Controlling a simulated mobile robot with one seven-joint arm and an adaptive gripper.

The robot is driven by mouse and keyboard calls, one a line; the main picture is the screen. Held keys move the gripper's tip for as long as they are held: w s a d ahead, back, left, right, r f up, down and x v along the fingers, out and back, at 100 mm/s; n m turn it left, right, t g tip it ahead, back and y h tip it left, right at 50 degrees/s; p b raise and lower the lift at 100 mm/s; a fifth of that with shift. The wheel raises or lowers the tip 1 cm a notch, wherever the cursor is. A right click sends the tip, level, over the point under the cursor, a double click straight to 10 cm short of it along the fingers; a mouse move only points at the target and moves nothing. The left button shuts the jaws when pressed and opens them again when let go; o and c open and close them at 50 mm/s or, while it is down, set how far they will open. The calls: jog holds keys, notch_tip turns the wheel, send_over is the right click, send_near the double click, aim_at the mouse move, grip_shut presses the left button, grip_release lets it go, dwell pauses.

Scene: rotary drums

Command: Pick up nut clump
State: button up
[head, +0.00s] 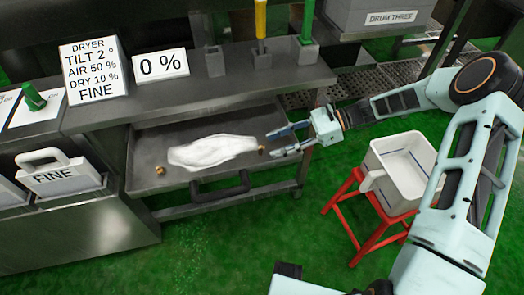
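A small brown lump (262,150), which may be a nut clump, lies at the right end of a white powdery heap (213,151). The heap is spread on a dark metal tray (185,189) below the bench. A second small brown lump (160,170) lies left of the heap, near the tray's front. My gripper (271,145) reaches in from the right over the tray's right side. Its two fingers are apart, pointing left, with the right lump close to their tips. No contact can be made out, and nothing shows between the fingers.
A dark handle (222,189) is on the tray's front. The bench (180,98) above carries signs and tool holders. A white bin (398,172) stands on a red stool (362,228) at right. A white container marked FINE (62,178) is at left. Green floor lies in front.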

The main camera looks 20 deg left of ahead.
aim_at(265, 147)
jog(key=x, duration=0.5)
jog(key=shift+w+a+f+b, duration=0.1)
jog(key=shift+a+b, duration=0.1)
jog(key=shift+b, duration=0.15)
jog(key=c, duration=0.7)
